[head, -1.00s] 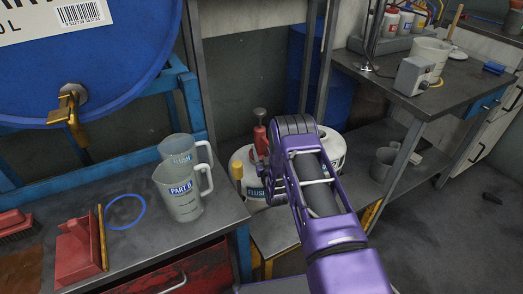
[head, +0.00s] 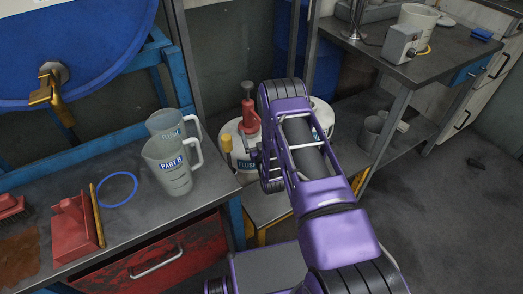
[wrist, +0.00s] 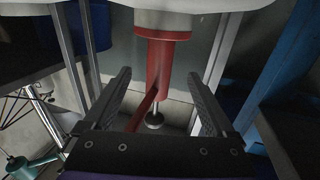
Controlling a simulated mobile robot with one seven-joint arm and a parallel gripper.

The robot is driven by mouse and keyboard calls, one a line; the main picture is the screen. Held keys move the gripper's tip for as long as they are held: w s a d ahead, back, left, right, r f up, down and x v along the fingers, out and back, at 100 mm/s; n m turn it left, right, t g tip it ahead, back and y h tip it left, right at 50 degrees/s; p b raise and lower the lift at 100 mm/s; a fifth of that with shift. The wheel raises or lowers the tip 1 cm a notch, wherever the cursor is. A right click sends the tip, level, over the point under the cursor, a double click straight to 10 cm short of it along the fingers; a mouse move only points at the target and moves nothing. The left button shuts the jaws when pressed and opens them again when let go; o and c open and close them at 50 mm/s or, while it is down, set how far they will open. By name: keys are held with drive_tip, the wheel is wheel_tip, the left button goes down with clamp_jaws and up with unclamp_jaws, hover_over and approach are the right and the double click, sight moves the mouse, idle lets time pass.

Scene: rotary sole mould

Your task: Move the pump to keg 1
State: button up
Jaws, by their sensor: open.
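The red pump (head: 250,118) with a dark knob stands upright on the left white keg (head: 243,158), whose label reads FLUSH. A second white keg (head: 322,114) stands to its right, partly hidden behind my arm; I cannot read its number. My gripper (wrist: 158,88) is open in the wrist view, one finger on either side of the pump's red body (wrist: 155,68). I cannot tell whether the fingers touch it. The pump's knob shows low between the fingers there. In the head view my arm hides most of the gripper, just right of the pump.
Left bench holds two jugs (head: 170,165), a blue ring (head: 118,189) and a red dustpan (head: 72,230). A blue drum with a brass tap (head: 47,85) stands above it. A right bench (head: 400,72) carries a grey box and bucket. Metal posts stand close by the kegs.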

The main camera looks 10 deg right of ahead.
drive_tip(key=s, duration=1.1)
drive_tip(key=shift+d+p, duration=0.3)
drive_tip(key=shift+p, duration=0.1)
